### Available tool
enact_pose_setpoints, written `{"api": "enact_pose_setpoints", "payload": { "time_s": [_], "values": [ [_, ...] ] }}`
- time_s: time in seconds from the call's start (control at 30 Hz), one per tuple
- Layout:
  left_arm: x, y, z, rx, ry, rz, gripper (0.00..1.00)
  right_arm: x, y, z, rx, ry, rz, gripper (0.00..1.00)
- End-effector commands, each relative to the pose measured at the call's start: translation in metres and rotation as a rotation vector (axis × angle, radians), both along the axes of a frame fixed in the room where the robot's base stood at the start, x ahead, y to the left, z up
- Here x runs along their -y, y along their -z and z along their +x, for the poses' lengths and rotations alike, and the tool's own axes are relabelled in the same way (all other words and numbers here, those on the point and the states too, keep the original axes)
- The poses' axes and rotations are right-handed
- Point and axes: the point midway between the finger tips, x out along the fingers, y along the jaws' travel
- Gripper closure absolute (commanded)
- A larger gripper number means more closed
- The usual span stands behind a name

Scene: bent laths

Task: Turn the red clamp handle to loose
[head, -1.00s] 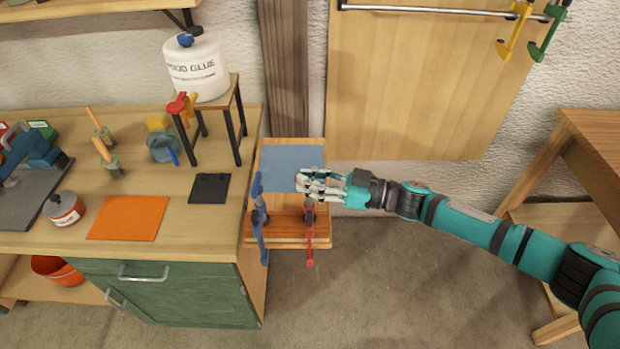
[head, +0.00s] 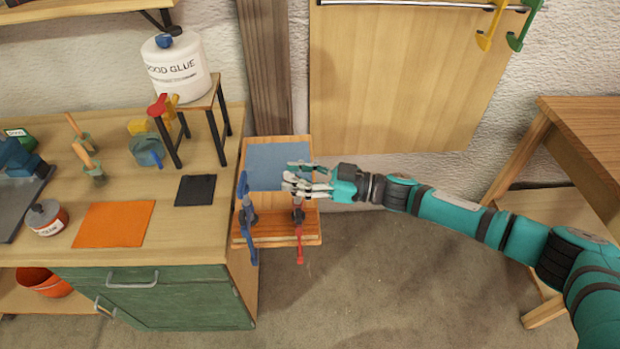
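The red clamp (head: 299,243) is on the right side of the wooden stand with the blue sheet, its red bar hanging over the stand's front edge. Its top end is partly hidden by my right gripper. My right gripper (head: 288,176) comes in from the right, just above the red clamp and in front of the blue sheet. Its fingers look spread, with a gap between the upper finger and the lower ones, and nothing shows between them. I cannot tell whether it touches the clamp handle. My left gripper is not in view.
A blue clamp (head: 249,232) stands close left of the red one on the same stand (head: 309,225). The green-fronted workbench (head: 170,230) borders the stand on the left. A wooden table (head: 583,130) is at right. The floor in front is clear.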

Motion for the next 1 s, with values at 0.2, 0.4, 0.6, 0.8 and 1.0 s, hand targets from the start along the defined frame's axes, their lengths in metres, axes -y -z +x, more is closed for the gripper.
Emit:
{"api": "enact_pose_setpoints", "payload": {
  "time_s": [0.2,0.4,0.6,0.8,1.0],
  "values": [
    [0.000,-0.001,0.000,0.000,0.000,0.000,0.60,0.004,0.009,-0.005,-0.010,0.000,-0.013,0.65],
    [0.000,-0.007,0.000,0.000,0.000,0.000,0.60,0.016,0.008,-0.012,-0.010,-0.001,-0.012,0.65],
    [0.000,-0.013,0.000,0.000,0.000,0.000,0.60,0.027,0.003,-0.018,-0.006,-0.003,-0.004,0.65],
    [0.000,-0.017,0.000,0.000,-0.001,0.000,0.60,0.039,0.001,-0.024,-0.005,-0.003,-0.002,0.65],
    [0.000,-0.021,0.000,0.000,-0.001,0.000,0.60,0.051,0.000,-0.031,-0.004,-0.003,-0.001,0.65]
  ]
}}
